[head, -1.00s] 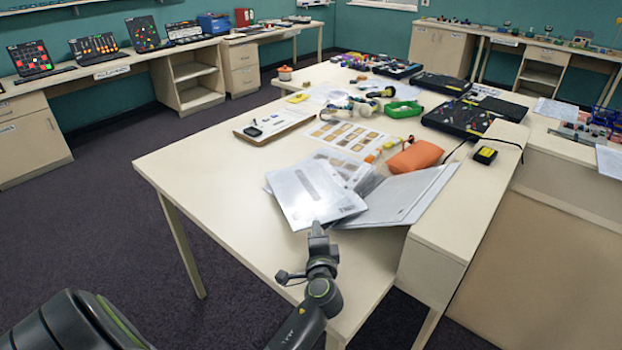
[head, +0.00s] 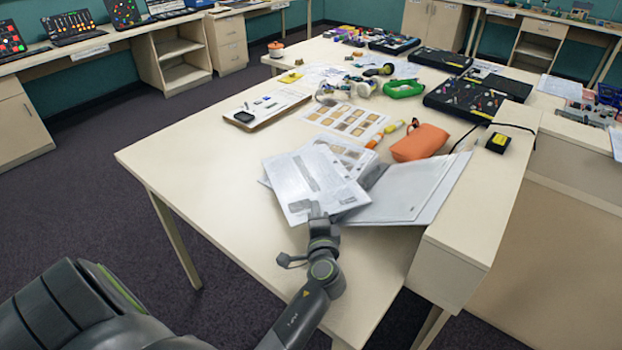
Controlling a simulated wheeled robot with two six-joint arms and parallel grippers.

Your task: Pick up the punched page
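A white page (head: 306,183) with a grey printed block lies at the front of the pile of papers on the near part of the table. It overlaps another printed sheet (head: 347,152) behind it and an open grey folder (head: 405,192) on its right. Punch holes are too small to make out. My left gripper (head: 316,209) is at the page's near edge, its fingertips overlapping the paper in the head view. I cannot tell whether the fingers are closed on the paper or only over it. My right gripper is out of view.
An orange pouch (head: 419,142) lies behind the folder. A clipboard (head: 262,108) and a sheet of brown swatches (head: 348,121) lie farther back. A black box with a cable (head: 497,143) is at the right. The table's left front is bare.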

